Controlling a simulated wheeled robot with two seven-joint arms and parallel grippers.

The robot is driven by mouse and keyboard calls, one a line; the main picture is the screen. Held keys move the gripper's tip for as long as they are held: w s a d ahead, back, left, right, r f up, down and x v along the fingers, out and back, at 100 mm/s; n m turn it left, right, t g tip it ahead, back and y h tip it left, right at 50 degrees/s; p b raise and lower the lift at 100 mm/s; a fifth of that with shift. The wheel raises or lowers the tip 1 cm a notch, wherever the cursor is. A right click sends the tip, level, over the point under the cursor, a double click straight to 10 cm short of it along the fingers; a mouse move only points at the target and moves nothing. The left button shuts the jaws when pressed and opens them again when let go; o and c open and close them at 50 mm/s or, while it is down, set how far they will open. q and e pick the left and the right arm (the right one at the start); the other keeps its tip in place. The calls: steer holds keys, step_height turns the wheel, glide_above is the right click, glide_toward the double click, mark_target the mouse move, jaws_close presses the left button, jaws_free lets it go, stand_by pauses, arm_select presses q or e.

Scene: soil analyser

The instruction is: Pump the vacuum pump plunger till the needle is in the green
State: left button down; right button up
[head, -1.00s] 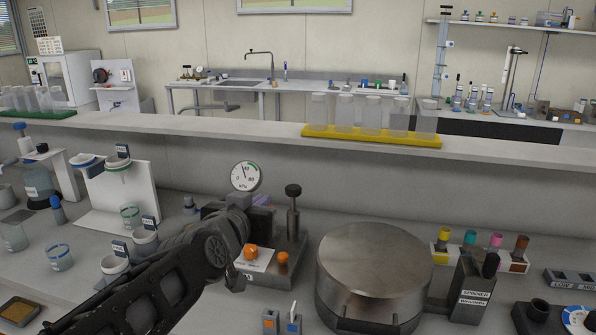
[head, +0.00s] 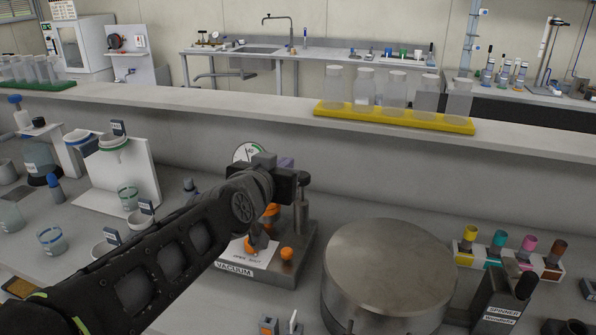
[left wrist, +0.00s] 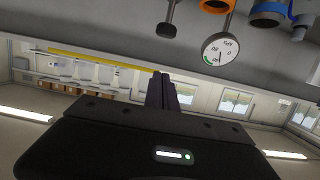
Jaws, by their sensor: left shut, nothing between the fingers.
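The vacuum pump (head: 300,250) is a grey metal block labelled VACUUM, with orange knobs on top. Its plunger is a metal cylinder (head: 301,218) with a black knob (head: 305,178), partly hidden by my left gripper. The knob also shows in the left wrist view (left wrist: 167,30). The round white gauge with a green band (head: 243,151) is partly covered by my gripper; its dial shows in the left wrist view (left wrist: 221,48), but the needle is too small to read. My left gripper (head: 290,180) is shut and empty, right beside the knob; contact cannot be told. My right gripper is not in view.
A large round metal drum (head: 390,265) stands right of the pump. A spinner device (head: 500,300) and a rack of coloured-cap vials (head: 510,255) are further right. Cups on a white stand (head: 130,170) are at left. A ledge with bottles in a yellow tray (head: 395,116) runs behind.

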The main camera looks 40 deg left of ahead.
arm_select(q)
steer(key=w+a+f, duration=0.3)
steer(key=w+f, duration=0.3)
steer(key=w, duration=0.2)
steer(key=shift+w+f, duration=0.2)
step_height(320, 180, down, 5)
steer(key=b, duration=0.4)
steer(key=shift+d+r, duration=0.1)
steer(key=shift+r, duration=0.05)
